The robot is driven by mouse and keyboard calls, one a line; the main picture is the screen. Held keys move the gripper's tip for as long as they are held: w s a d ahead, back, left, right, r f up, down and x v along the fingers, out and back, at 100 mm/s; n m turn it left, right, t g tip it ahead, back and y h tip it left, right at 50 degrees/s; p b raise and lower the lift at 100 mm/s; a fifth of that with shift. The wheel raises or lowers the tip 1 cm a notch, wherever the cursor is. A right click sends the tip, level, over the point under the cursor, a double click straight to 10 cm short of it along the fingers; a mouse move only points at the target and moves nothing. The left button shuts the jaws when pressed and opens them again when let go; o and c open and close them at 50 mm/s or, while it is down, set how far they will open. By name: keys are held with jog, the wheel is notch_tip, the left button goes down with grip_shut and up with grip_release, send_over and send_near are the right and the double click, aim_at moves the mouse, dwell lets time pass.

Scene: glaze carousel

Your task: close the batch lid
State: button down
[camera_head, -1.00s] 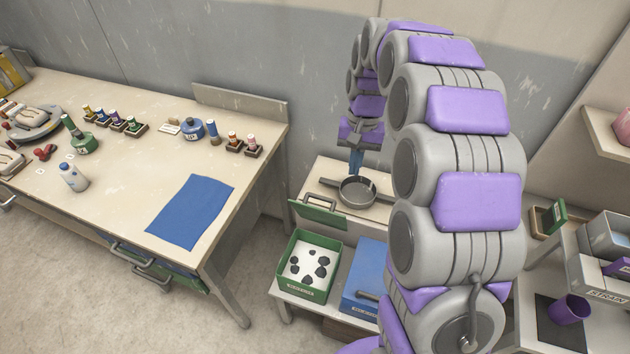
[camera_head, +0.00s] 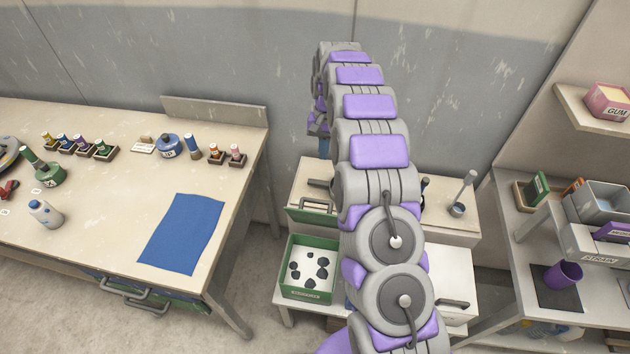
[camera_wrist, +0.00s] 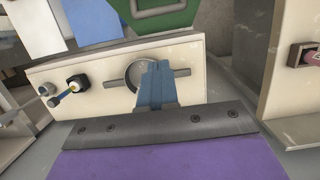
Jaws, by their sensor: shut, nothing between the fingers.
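A green lid with a grey handle (camera_head: 312,214) stands raised behind an open green box (camera_head: 308,292). The box has a label too small to read and holds several black lumps on a white surface. The lid also shows at the top of the wrist view (camera_wrist: 178,14), with its handle toward me. My gripper (camera_head: 324,148) is mostly hidden by my arm in the head view. In the wrist view its blue fingers (camera_wrist: 156,84) are shut and empty, in front of a round two-handled pan. They appear apart from the lid.
The pan (camera_wrist: 180,73) sits on a pale raised top (camera_wrist: 210,92) behind the boxes. A white box with a handle (camera_head: 450,275) stands right of my arm. A worktable (camera_head: 120,215) is at left, and shelving with a purple cup (camera_head: 563,274) at right.

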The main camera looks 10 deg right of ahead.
aim_at(317, 213)
jog(key=s+a+b+x, duration=0.1)
jog(key=s+b+x, duration=0.1)
jog(key=x, duration=1)
jog(key=shift+s, duration=0.35)
jog(key=shift+a, duration=0.25)
jog(key=shift+s, duration=0.1)
